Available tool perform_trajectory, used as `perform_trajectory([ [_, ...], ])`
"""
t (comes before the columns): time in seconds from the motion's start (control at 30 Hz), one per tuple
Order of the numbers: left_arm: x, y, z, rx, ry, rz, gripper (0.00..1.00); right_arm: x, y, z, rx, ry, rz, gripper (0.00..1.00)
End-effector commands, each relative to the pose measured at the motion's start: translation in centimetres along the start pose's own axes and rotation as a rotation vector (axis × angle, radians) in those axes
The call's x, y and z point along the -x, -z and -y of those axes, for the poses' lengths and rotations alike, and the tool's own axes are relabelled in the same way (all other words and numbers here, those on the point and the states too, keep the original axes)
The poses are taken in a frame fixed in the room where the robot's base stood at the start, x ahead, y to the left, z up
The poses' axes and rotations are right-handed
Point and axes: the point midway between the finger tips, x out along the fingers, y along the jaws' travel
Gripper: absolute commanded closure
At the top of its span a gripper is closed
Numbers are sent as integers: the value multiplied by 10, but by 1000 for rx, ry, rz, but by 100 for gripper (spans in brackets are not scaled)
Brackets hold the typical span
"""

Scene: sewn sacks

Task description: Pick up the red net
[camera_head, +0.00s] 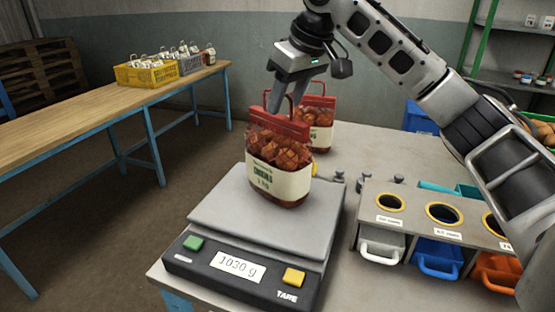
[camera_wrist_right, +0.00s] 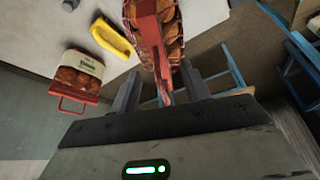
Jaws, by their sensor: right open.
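A red net (camera_head: 279,152) of brown, rounded contents, with a red top band, a loop handle and a cream label, stands on the scale's plate. My right gripper (camera_head: 286,100) is open just above it, pointing down at the handle. In the right wrist view the net (camera_wrist_right: 150,25) reaches up between the two fingers (camera_wrist_right: 161,88), with its red handle in the gap; I cannot tell whether a finger touches it. A second, similar red net (camera_head: 321,118) stands behind on the table and also shows in the right wrist view (camera_wrist_right: 80,75). My left gripper is out of view.
The scale (camera_head: 220,220) reads 1030 g. To its right is a holder (camera_head: 420,214) with round openings and white, blue and orange scoops or drawers below. A wooden table (camera_head: 100,95) with a yellow crate (camera_head: 147,75) stands at the back left.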

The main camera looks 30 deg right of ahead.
Motion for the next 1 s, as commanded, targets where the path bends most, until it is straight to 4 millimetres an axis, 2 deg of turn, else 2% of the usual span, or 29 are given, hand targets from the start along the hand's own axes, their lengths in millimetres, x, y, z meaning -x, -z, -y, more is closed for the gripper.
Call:
perform_trajectory([
  [0.2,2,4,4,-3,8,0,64,-33,2,1,-1,1,5,54],
  [0.3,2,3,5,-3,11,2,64,-42,2,1,-1,1,3,54],
  [0.57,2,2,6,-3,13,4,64,-45,2,0,-1,0,1,54],
  [0.73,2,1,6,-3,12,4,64,-45,2,1,-1,0,1,98],
  [1.0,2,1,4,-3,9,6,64,-46,1,0,-1,0,4,100],
])
